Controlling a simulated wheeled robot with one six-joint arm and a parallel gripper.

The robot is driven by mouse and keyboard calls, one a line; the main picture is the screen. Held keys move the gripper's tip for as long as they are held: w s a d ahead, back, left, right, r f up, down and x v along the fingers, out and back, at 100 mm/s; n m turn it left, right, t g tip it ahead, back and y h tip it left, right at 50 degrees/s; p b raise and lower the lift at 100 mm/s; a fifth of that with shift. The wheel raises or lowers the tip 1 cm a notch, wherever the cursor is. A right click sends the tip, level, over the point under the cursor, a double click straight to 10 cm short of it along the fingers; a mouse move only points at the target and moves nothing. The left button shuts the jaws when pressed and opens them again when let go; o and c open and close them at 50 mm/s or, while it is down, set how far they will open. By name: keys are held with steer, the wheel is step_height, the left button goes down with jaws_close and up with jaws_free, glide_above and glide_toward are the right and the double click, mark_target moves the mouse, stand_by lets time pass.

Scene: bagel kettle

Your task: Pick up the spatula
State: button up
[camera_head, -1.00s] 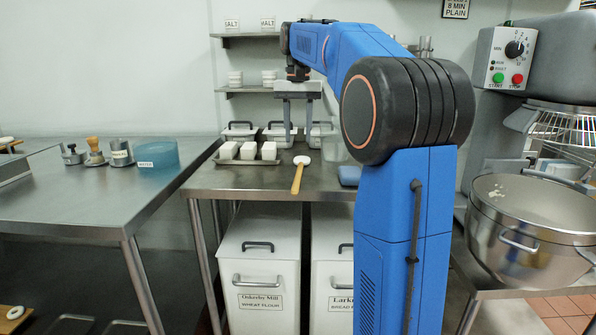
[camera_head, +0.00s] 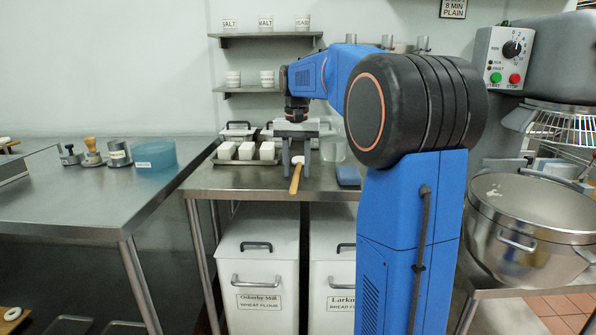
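The spatula (camera_head: 295,181) lies on the back metal table, with its wooden handle pointing toward the front edge and overhanging it slightly. Its pale head is near my gripper's right finger and partly hidden. My gripper (camera_head: 297,172) points down over the spatula. Its two grey fingers are apart, one on each side of the spatula, low near the tabletop. I cannot tell whether either finger touches it.
A tray with several white blocks (camera_head: 247,151) sits just left of the gripper. A blue item (camera_head: 348,175) lies to the right. White lidded bins (camera_head: 258,270) stand under the table. A blue tub (camera_head: 154,155) is on the left table.

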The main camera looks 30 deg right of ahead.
jaws_close()
